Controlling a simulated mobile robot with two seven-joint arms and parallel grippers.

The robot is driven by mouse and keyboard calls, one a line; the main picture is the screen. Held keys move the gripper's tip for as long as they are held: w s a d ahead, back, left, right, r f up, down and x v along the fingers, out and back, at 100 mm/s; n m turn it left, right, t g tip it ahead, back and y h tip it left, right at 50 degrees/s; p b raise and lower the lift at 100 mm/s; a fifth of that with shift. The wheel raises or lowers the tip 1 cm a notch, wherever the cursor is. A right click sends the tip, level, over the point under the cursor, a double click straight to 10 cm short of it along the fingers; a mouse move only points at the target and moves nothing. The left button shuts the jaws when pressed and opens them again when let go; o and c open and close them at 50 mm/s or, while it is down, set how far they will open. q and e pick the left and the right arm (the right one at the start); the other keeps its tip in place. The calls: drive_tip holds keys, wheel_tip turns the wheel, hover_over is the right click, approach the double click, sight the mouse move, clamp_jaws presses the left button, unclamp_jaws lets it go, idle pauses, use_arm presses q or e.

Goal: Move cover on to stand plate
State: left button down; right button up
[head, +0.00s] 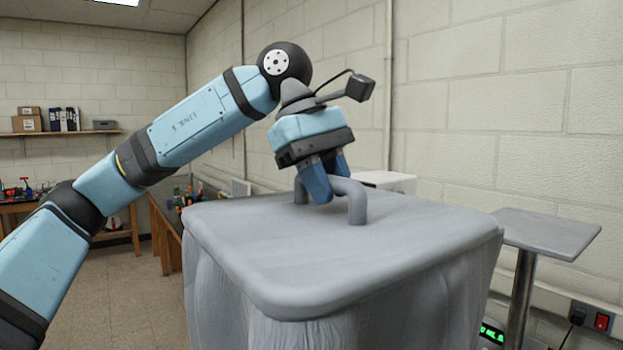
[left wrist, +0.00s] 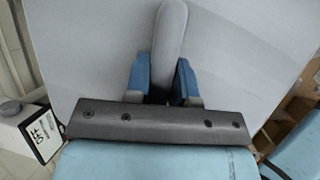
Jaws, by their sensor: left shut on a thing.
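The cover (head: 410,245) is a large grey rounded lid with a raised bar handle (head: 357,203). It appears to rest level on top of a big grey bin (head: 400,315); any gap under its rim cannot be made out. My left gripper (head: 329,182) comes down from above and is shut on the handle. In the left wrist view the handle (left wrist: 168,45) runs between the two blue fingers, with the cover's flat top (left wrist: 90,50) behind. The stand plate (head: 550,231) is a bare grey plate on a metal post, right of the bin. My right gripper is not in view.
A white box-shaped thing (head: 385,181) stands behind the cover. A wall socket with a red switch (head: 601,322) and a green display (head: 491,333) sit low at the right. Workbenches (head: 165,235) and a shelf (head: 60,132) stand at the left. The space above the stand plate is clear.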

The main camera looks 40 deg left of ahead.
use_arm(q)
drive_tip(key=s+d, duration=0.1)
drive_tip(key=d, duration=0.3)
drive_tip(key=s+d, duration=0.2)
drive_tip(key=d, duration=0.3)
drive_tip(key=s+d+p, duration=0.1)
drive_tip(key=s+d, duration=0.1)
drive_tip(key=d, duration=0.2)
drive_tip(key=shift+d, duration=0.25)
drive_tip(key=shift+w, duration=0.2)
idle(0.6)
